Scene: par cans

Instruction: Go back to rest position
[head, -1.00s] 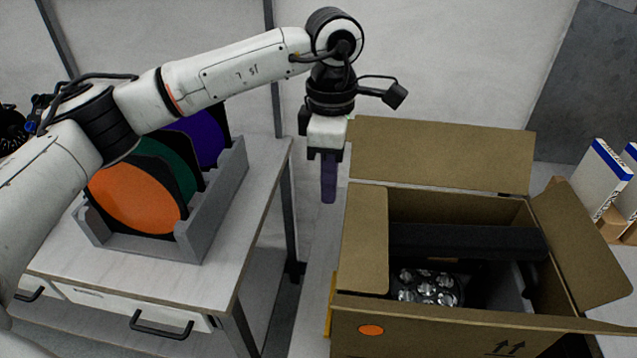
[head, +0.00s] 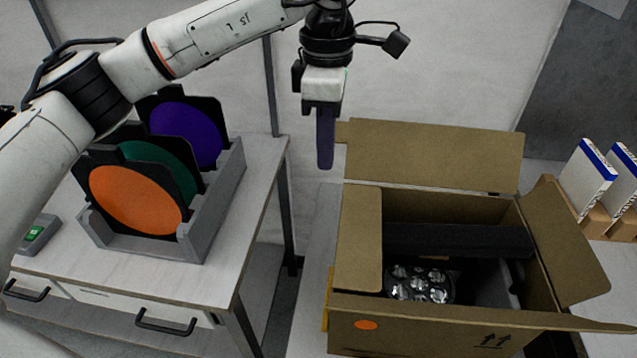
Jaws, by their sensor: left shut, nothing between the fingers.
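My left gripper (head: 325,140) hangs pointing down in the head view, above and left of the open cardboard box (head: 430,325). Its fingers are shut with nothing between them, clear of the box's left and back flaps. My right gripper is not in view. Inside the box is a par can (head: 420,284) with a round face of several clear lenses, beside a dark foam block (head: 458,240). An orange dot marks the box's front.
On the white table (head: 235,215) at left, a grey rack (head: 220,205) holds orange (head: 135,200), green and purple discs in black frames. A small device with a green button (head: 35,234) sits at its left. White-and-blue packs (head: 588,180) stand at far right.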

